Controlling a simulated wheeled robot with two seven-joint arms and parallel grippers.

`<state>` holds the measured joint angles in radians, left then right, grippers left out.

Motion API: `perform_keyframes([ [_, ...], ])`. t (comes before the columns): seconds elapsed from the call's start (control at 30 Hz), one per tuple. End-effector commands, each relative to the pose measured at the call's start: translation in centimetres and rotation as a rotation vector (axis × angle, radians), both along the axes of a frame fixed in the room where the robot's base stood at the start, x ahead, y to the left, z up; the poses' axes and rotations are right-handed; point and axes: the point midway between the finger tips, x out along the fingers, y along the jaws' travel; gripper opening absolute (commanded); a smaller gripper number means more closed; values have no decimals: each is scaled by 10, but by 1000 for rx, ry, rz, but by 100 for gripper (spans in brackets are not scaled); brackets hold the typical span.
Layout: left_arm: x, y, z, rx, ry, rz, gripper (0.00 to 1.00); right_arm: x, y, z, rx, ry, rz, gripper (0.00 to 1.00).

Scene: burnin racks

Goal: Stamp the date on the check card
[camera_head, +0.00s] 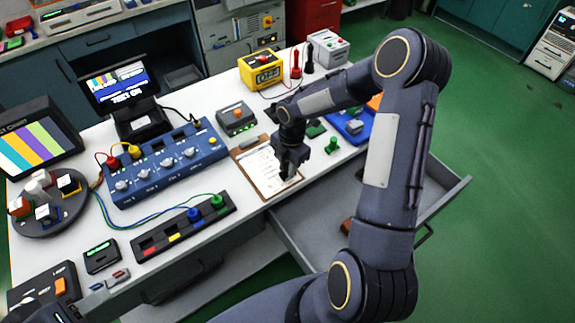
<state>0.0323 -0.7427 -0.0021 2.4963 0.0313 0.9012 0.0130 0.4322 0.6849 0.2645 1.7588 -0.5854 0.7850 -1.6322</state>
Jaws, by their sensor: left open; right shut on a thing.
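The check card (262,172) is a white sheet with printed lines on a brown clipboard (243,151), lying near the table's front edge. My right gripper (289,174) points down over the card's right side. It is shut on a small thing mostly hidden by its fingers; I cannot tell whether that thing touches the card. My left gripper (44,313) shows only in part at the bottom left corner, away from the card, and is open.
A blue instrument box (165,165) and a black strip with coloured sockets (183,229) stand left of the card. An open drawer (325,225) juts out in front. My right arm hides part of the table's right side.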

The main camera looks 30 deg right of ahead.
Motion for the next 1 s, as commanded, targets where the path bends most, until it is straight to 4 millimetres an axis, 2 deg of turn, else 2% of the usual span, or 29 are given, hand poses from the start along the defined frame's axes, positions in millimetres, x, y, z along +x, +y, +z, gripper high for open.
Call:
perform_keyframes([
  [1.0, 0, 0, -8, 0, 0, 0, 45, 0, 0, -10, 0, 0, 0, 9],
])
